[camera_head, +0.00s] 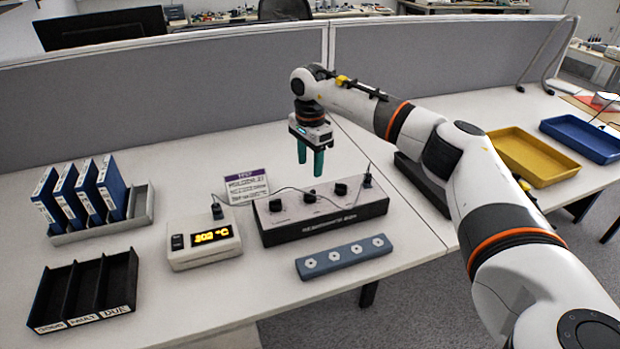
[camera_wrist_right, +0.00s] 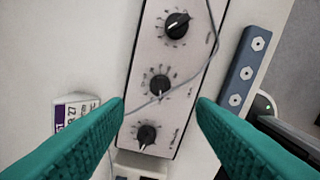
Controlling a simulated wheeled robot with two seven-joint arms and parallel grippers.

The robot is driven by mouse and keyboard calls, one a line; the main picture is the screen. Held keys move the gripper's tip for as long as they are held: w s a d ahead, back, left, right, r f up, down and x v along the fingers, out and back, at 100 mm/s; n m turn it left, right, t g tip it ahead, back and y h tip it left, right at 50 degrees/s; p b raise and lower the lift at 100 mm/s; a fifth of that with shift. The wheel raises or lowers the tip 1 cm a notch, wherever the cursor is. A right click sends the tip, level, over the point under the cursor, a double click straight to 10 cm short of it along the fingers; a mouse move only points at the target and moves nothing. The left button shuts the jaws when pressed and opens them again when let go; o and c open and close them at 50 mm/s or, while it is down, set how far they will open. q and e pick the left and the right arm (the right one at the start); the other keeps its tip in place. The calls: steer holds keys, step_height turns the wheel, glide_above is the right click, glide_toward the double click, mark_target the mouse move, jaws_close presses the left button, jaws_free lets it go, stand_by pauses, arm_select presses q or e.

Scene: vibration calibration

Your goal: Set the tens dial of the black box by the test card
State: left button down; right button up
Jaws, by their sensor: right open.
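The black box (camera_head: 325,222) stands mid-table with a light top panel and three black dials in a row, the middle dial (camera_head: 309,197) among them. I cannot read which is the tens dial. The test card (camera_head: 246,186) with a purple header stands behind the box's left end; its text is too small to read. My right gripper (camera_head: 311,168) is open and empty, pointing down above the box. In the right wrist view, the middle dial (camera_wrist_right: 160,84) shows between the open fingers, not touched. My left gripper is out of view.
A white meter (camera_head: 205,244) with a lit yellow display stands left of the box, and a thin cable crosses the box's top. A blue-grey block (camera_head: 343,257) lies in front. A binder rack (camera_head: 140,207) and black tray (camera_head: 85,290) stand left.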

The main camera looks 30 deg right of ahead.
steer(key=shift+r, duration=1.75)
steer(key=shift+f, duration=0.1)
